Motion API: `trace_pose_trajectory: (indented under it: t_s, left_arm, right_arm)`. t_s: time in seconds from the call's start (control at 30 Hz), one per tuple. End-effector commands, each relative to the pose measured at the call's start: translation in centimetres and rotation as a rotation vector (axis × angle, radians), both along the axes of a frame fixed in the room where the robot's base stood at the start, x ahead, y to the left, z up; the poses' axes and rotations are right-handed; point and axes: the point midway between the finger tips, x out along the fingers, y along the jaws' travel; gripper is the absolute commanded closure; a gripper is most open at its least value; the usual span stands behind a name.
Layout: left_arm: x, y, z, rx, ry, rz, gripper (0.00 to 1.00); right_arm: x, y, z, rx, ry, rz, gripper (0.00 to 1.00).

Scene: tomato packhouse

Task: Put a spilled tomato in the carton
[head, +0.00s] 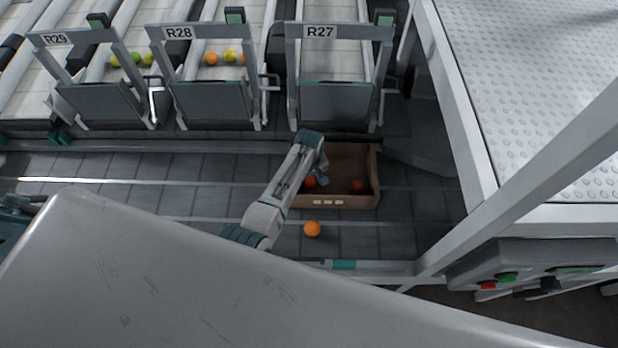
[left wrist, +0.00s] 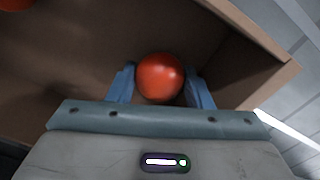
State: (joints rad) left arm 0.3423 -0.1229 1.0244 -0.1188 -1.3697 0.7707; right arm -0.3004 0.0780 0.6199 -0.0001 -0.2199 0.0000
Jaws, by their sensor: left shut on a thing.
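The brown carton (head: 360,202) stands on the dark slatted conveyor in the head view; its inner wall (left wrist: 245,55) fills much of the left wrist view. My left gripper (head: 317,182) reaches down into the carton's left part. Its blue fingers are shut on a red tomato (left wrist: 160,78), held between them over the carton's inside. A red tomato (head: 309,182) shows beside the gripper in the head view. Another red tomato (head: 358,185) lies in the carton's right part. An orange tomato (head: 312,228) lies on the conveyor in front of the carton. My right gripper is not seen.
Behind the conveyor stand grey gates R29 (head: 107,103), R28 (head: 213,104) and R27 (head: 336,101), with several tomatoes on the lanes behind. A white frame post (head: 460,120) and a button box (head: 530,263) are at right. The conveyor left of my arm is clear.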

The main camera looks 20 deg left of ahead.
Motion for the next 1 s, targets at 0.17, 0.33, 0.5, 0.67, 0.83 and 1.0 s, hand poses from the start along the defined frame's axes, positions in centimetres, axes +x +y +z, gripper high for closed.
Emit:
trace_pose_trajectory:
  t_s: [0.17,0.33,0.5,0.67,0.83,1.0]
  left_arm:
    - [0.0,0.0,0.0,0.000,0.000,0.000,0.65]
    - [0.0,0.0,-0.2,0.000,0.000,0.000,0.65]
    - [0.0,0.0,-0.4,0.000,0.000,0.000,0.65]
    - [0.0,0.0,-0.7,0.000,0.000,0.000,0.65]
    - [0.0,0.0,-0.9,0.000,0.000,0.000,0.65]
    - [0.0,0.0,-1.2,0.000,0.000,0.000,0.65]
  right_arm:
    - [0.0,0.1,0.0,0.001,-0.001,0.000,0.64]
    - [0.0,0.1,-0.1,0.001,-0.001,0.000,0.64]
    - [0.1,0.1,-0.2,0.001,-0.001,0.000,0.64]
    - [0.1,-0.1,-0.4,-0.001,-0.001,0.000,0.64]
    - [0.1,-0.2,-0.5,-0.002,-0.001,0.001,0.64]
    - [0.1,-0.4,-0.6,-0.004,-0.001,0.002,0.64]
